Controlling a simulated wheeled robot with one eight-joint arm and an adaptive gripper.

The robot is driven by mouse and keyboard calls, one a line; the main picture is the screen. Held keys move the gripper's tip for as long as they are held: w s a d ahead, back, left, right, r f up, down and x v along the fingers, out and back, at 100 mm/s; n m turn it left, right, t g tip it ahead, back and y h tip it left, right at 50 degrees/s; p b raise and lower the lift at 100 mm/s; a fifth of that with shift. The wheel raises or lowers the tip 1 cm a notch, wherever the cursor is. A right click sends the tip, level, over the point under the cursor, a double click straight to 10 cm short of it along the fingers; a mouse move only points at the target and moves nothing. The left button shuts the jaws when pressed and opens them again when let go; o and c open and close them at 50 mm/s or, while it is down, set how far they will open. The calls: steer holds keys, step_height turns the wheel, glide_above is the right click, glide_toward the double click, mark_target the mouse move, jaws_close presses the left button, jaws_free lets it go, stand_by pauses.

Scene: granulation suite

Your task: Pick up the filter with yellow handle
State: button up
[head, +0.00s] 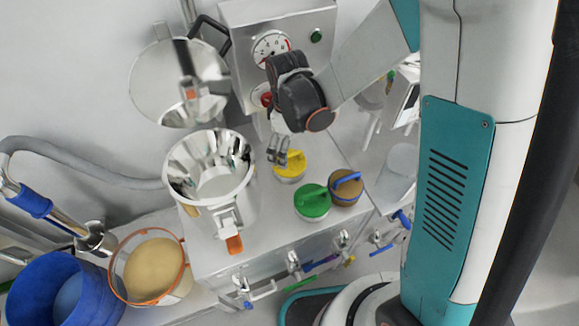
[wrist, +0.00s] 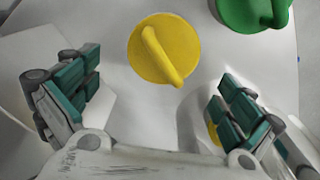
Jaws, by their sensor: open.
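The filter with the yellow handle (head: 290,165) stands on the grey machine top, to the right of the steel bowl. In the wrist view its round yellow top and bar handle (wrist: 163,50) show ahead of the fingers, near the middle of the gap. My gripper (head: 278,156) is open and empty, just left of and close to the yellow filter in the head view. In the wrist view the open fingers of my gripper (wrist: 150,97) stand wide apart on either side. I cannot tell its exact height above the filter.
A filter with a green handle (head: 312,202) and one with a blue handle (head: 347,188) stand close by. The steel bowl (head: 193,185) is to the left. A gauge panel (head: 235,16) rises behind. Lower left are a blue bucket (head: 30,290) and a powder tub (head: 185,284).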

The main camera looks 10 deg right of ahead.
mark_target(289, 156)
steer(key=shift+s+d+f+b, duration=0.15)
steer(key=shift+f+b, duration=0.6)
steer(key=shift+f, duration=1)
steer(key=shift+s+f+b, duration=0.15)
steer(key=shift+f+b, duration=0.55)
steer(key=shift+f, duration=1.05)
steer(key=shift+r, duration=0.1)
steer(key=c, duration=1.1)
